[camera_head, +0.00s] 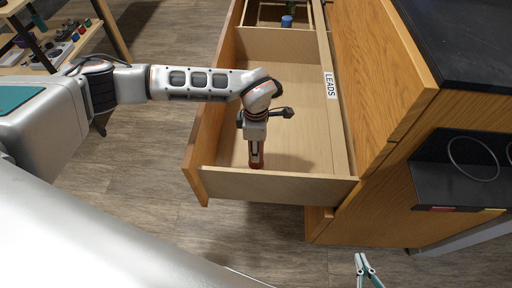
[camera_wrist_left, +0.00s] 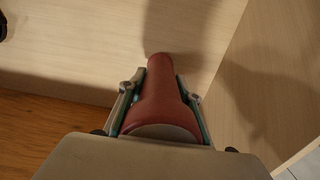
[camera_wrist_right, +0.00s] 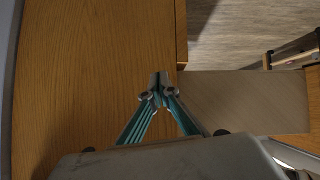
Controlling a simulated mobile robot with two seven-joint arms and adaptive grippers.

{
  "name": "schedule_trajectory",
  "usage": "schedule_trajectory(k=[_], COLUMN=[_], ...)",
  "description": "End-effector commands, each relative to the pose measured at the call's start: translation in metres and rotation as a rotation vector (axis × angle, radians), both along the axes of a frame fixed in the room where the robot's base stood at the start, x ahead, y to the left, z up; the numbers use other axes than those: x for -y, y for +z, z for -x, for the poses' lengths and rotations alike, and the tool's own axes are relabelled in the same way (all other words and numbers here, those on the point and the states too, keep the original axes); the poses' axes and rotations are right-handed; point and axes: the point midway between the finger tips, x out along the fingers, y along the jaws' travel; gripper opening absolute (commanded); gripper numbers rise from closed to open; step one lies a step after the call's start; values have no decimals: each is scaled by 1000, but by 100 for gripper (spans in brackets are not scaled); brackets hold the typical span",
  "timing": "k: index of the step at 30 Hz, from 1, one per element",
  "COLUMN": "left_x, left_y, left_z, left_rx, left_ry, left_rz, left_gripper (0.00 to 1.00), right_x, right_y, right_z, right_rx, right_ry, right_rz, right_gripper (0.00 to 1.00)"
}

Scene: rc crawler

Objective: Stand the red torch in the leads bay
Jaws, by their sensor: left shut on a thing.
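The red torch (camera_head: 257,163) is in the open drawer's front bay, beside the LEADS label (camera_head: 331,86). My left gripper (camera_head: 256,145) reaches down into that bay and is shut on the torch. In the left wrist view the torch (camera_wrist_left: 162,95) sits between the two fingers (camera_wrist_left: 158,92), its narrower end pointing away from the palm. I cannot tell whether its lower end touches the bay floor. My right gripper (camera_head: 362,262) is outside the drawer at the lower right; in the right wrist view its fingertips (camera_wrist_right: 158,92) meet with nothing between them.
The leads bay (camera_head: 290,160) has a front wall (camera_head: 270,187) close to the torch and side walls. A divider (camera_head: 280,42) separates it from a rear bay, where a blue item (camera_head: 287,21) shows. A dark-topped cabinet (camera_head: 460,45) stands right. A shelf (camera_head: 70,50) is far left.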

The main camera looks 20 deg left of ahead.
Motion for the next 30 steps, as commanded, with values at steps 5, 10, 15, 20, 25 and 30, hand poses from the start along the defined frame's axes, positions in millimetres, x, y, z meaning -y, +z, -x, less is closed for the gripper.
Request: schedule_trajectory(k=[5, 10, 15, 20, 25, 30], left_x=[0, 0, 0, 0, 0, 0], left_y=[-3, -3, -2, 15, 51, 85], left_z=[1, 1, 0, -1, -3, -2], left_rx=[-1, -1, -1, 4, 10, 8], left_ry=[0, 0, 0, 1, -1, 0], left_rz=[-1, -1, -1, -1, -1, -1], left_gripper=[50, 50, 50, 50, 50, 50], right_x=[2, 3, 4, 4, 5, 9], right_y=[-2, -5, -5, 2, 13, 7], right_z=[0, 1, 1, -3, -9, -4], right_rx=[-2, -7, -8, 5, 22, 4], right_ry=[-3, -5, -6, -6, -10, -18], right_rz=[3, 6, 6, 5, 6, 13], right_gripper=[0, 0, 0, 0, 0, 0])
